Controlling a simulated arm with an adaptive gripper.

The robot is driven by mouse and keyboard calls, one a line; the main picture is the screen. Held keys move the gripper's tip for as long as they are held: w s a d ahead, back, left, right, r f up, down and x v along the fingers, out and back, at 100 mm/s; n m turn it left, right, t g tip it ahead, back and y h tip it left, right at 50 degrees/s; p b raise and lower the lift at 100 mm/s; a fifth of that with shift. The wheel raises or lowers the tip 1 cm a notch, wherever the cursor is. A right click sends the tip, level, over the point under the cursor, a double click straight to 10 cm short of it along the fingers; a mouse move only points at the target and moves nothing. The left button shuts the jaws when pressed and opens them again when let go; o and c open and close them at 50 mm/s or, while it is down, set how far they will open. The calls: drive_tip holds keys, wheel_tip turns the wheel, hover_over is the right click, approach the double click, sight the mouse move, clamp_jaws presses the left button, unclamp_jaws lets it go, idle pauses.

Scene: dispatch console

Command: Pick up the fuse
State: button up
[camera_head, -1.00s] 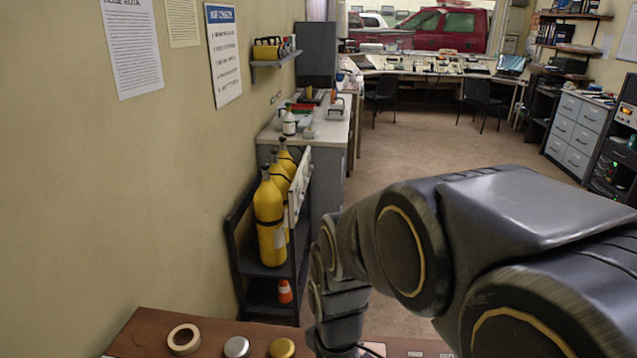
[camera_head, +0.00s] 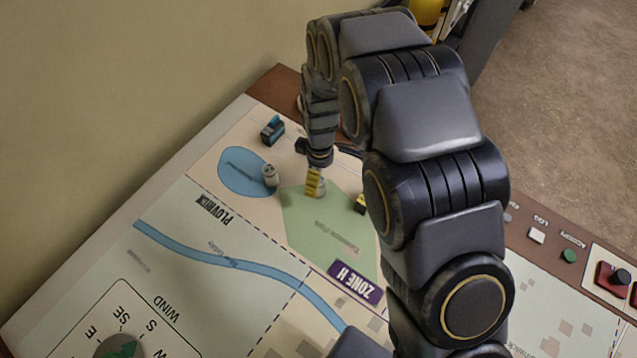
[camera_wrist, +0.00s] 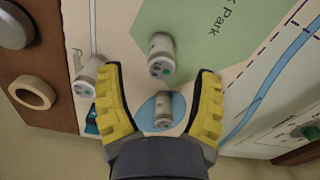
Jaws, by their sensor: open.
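My gripper (camera_head: 313,184) has yellow ribbed fingers and is open and empty over the map board. In the wrist view its fingertips (camera_wrist: 157,75) are spread wide. A similar cylinder (camera_wrist: 163,108) stands on the blue lake (camera_head: 238,172). A third (camera_wrist: 87,80) is beside the left finger. These look alike; I cannot tell which one is the fuse.
A tan tape ring (camera_wrist: 33,92) and a grey round lid (camera_wrist: 14,28) lie on the brown border.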

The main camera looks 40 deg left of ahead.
wheel_tip(320, 180, down, 5)
drive_tip(key=shift+s+a+r, duration=0.15)
drive_tip(key=shift+r, duration=0.05)
clamp_jaws()
drive_tip(key=shift+r, duration=0.1)
drive_tip(key=shift+r, duration=0.55)
drive_tip(key=r, duration=0.3)
drive_tip(key=shift+s+d, duration=0.15)
drive_tip(key=shift+d, duration=0.1)
drive_tip(key=s+d+r, duration=0.8)
drive_tip(key=d, duration=0.2)
drive_tip(key=shift+s+d+r, duration=0.2)
drive_tip(key=shift+s+r, duration=0.15)
drive_tip(key=shift+r, duration=0.05)
